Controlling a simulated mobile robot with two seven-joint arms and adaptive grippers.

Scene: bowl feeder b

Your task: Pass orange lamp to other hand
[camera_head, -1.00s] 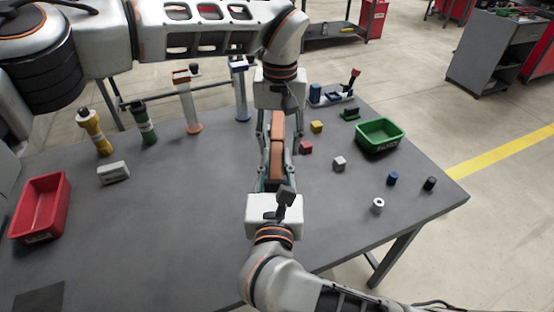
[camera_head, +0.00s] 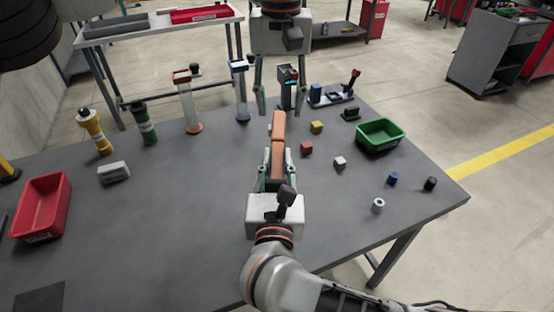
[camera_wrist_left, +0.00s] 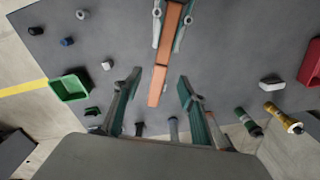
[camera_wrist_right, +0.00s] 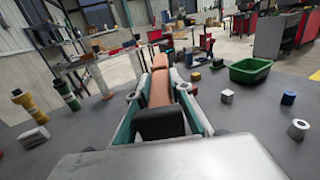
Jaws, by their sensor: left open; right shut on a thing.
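The orange lamp (camera_head: 278,140) is a long orange bar in two segments, held above the table. My right gripper (camera_head: 275,168) is shut on its near end, and the lamp points away from it. In the right wrist view the lamp (camera_wrist_right: 160,85) lies between the fingers, with a dark end nearest the camera. My left gripper (camera_head: 272,100) is open and empty, beyond the lamp's far end and apart from it. In the left wrist view the open fingers (camera_wrist_left: 158,92) show, with the lamp (camera_wrist_left: 165,55) ahead of them, its free end facing the gap.
A green bin (camera_head: 380,137) stands at the right and a red bin (camera_head: 42,205) at the left of the grey table (camera_head: 180,240). Small blocks and cylinders, including a yellow block (camera_head: 316,127), lie on the right. Yellow (camera_head: 95,132) and green (camera_head: 146,124) cylinders stand at the back left.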

